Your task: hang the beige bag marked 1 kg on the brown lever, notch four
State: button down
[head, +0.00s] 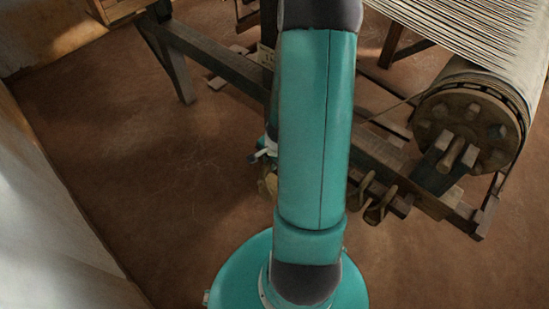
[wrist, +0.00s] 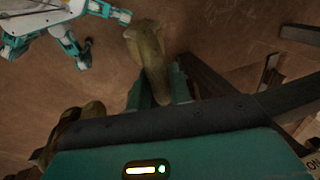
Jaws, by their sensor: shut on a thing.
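My gripper (wrist: 155,92) is shut on the neck of an olive-beige bag (wrist: 148,55) in the wrist view. The bag's rounded end points to the top of that picture, over bare floor. No 1 kg mark is readable on it. In the head view my arm hides most of the gripper; a tan piece (head: 268,184), likely this bag, shows beside the arm. I cannot make out the brown lever or its notches for certain in either view.
Similar bags (head: 376,202) hang by the loom's low wooden frame (head: 220,62), right of my arm. More tan bags (wrist: 75,128) show at left in the wrist view. The warp roller (head: 468,128) stands at right. A pale wall (head: 45,200) bounds the left; floor between is clear.

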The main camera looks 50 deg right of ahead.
jog(key=a+r, duration=0.1)
jog(key=a, duration=0.5)
dwell(0.5)
